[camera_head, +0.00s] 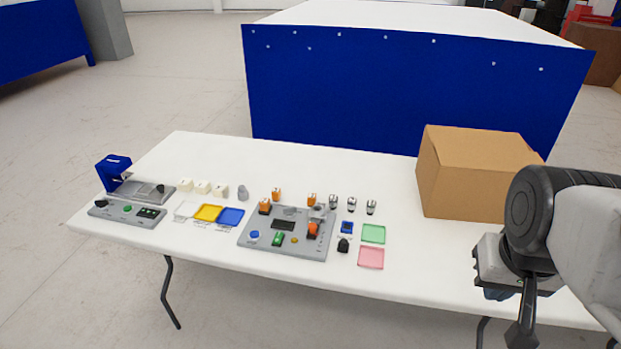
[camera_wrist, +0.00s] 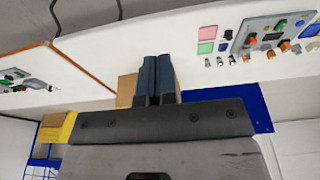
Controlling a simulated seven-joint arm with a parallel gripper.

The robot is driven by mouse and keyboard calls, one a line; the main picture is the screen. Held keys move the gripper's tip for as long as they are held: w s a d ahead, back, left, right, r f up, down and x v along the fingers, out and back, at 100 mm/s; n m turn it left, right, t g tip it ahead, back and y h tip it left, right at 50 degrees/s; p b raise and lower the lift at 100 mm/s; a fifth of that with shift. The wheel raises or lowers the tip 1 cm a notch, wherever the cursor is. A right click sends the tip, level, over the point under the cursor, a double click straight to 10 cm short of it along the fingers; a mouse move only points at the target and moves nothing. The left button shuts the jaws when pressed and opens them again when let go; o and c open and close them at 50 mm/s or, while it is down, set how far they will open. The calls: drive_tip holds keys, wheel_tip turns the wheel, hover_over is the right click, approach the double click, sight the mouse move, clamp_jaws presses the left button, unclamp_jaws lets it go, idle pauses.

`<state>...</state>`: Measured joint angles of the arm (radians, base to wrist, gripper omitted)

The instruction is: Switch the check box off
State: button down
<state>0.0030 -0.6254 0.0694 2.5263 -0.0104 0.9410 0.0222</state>
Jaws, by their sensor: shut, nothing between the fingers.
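A low grey control box (camera_head: 127,211) lies at the left front of the white table, with a black knob, a green button and a dark panel with green marks. A larger grey panel (camera_head: 262,249) in the middle carries blue, green, yellow and orange controls; it also shows in the wrist view (camera_wrist: 250,38). I cannot tell from labels which is the check box, nor its switch state. My gripper (camera_head: 496,293) is at the right, well away from both and touching nothing visible. In the wrist view its two dark fingers (camera_wrist: 156,80) are together and empty.
A cardboard box (camera_head: 465,180) stands at the table's right, beside my arm. A blue and grey press-like device (camera_head: 115,172) is behind the left control box. The table's back middle is clear.

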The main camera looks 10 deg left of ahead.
drive_tip(key=w+a, duration=0.7)
drive_tip(key=w, duration=0.6)
drive_tip(key=g, duration=0.3)
hover_over(278, 234)
wheel_tip(278, 234, down, 19)
drive_tip(key=shift+f, duration=0.1)
wheel_tip(278, 234, down, 14)
drive_tip(key=shift+r, duration=0.1)
